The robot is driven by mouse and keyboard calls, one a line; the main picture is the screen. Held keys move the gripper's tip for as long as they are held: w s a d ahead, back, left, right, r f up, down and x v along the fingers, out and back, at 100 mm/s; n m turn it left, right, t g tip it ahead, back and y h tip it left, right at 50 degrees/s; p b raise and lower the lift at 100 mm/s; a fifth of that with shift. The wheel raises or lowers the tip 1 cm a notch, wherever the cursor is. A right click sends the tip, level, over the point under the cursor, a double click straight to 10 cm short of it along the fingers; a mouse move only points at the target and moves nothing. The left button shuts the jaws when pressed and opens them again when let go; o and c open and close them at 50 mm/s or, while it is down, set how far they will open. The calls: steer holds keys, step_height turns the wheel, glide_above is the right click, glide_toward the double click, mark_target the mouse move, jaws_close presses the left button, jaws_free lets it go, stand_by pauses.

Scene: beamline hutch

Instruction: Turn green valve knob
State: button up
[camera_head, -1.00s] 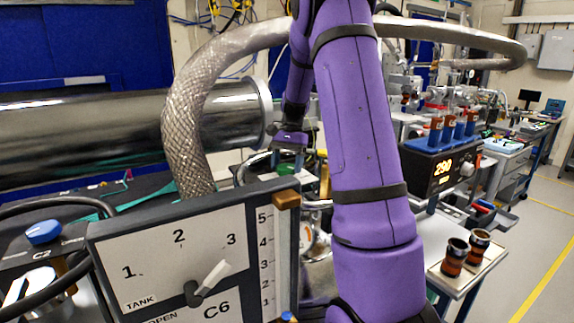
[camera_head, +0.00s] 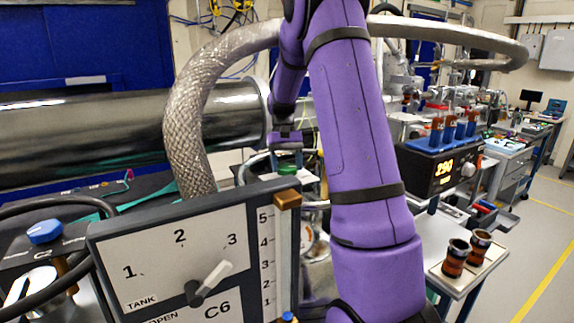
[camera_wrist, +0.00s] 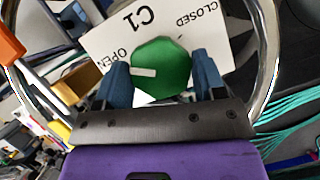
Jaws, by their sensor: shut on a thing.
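The green valve knob (camera_wrist: 172,65) fills the middle of the wrist view, on a white plate (camera_wrist: 105,42) marked C1, OPEN and CLOSED, which reads upside down. A white pointer mark on the knob points left, towards the OPEN side. My gripper (camera_wrist: 161,72) is shut on the knob, with one blue finger on each side of it. In the head view, the knob (camera_head: 287,169) is a small patch of green right below my gripper (camera_head: 286,150). My fingers and wrist hide most of it there.
A curved metal pipe (camera_wrist: 267,45) runs close beside the knob. A TANK panel (camera_head: 130,258) with a pointer and C6 label stands in front. A braided hose (camera_head: 187,125) and a large steel cylinder (camera_head: 80,130) lie left.

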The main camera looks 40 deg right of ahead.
stand_by(0.4)
steer(key=o, duration=0.9)
steer(key=v, duration=1)
steer(key=shift+r, duration=0.35)
